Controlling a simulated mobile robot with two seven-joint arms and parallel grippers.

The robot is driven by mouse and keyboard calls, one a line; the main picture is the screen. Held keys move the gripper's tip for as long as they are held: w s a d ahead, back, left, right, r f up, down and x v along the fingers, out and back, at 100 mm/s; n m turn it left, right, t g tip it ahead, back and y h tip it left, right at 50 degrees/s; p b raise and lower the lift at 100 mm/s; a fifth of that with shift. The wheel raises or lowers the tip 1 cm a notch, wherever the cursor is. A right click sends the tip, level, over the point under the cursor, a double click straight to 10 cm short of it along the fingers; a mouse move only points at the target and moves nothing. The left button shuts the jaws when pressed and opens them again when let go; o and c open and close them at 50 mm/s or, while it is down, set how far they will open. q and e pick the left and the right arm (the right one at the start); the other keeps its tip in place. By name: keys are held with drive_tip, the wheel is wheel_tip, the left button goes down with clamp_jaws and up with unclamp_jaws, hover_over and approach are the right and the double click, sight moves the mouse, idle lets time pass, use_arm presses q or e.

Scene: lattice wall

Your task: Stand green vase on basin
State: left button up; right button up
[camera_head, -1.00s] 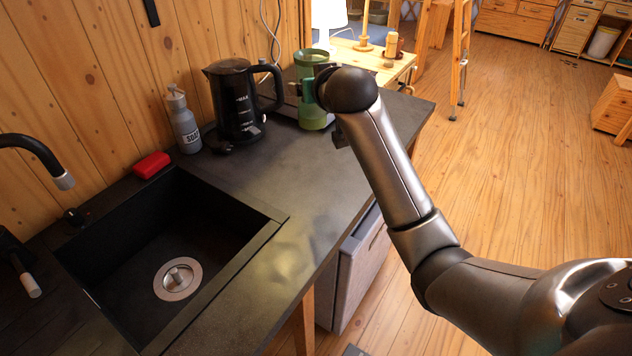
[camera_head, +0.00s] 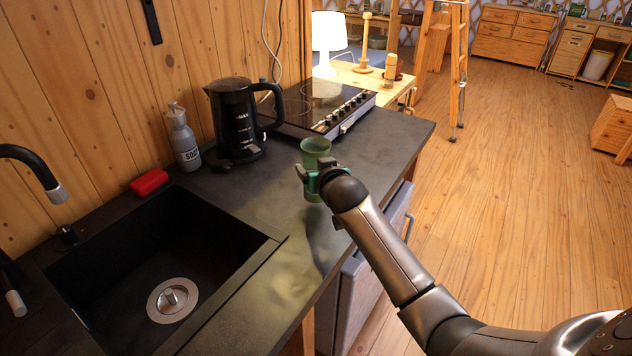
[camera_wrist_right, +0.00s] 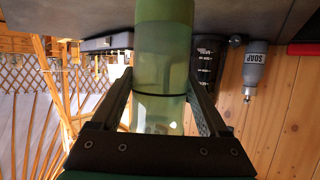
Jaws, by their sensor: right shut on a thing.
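The green vase (camera_head: 316,150) is upright at the right of the counter in the head view, with its middle covered by my gripper. My right gripper (camera_head: 318,177) is shut around its body. In the right wrist view, which is upside down, the translucent green vase (camera_wrist_right: 163,65) stands between both fingers of the right gripper (camera_wrist_right: 163,90). Whether its base clears the counter is hard to tell. The basin (camera_head: 110,265) is the black sink set in the counter at the left, with a round steel drain; it is empty. My left gripper is not in view.
A black kettle (camera_head: 234,120), a grey soap bottle (camera_head: 184,140) and a red sponge (camera_head: 149,182) stand along the wooden wall. A hob (camera_head: 322,105) is behind the vase. A black faucet (camera_head: 30,165) reaches in from the left. The counter (camera_head: 240,205) between vase and basin is clear.

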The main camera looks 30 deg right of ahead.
drive_tip(key=shift+f+b, duration=0.3)
drive_tip(key=shift+f, duration=1.35)
drive_tip(key=shift+f, duration=0.1)
drive_tip(key=o, duration=1.5)
drive_tip(key=shift+f, duration=0.1)
drive_tip(key=shift+r, duration=0.25)
drive_tip(key=p+v, duration=0.2)
drive_tip(key=v, duration=1)
drive_tip(key=shift+p, duration=0.3)
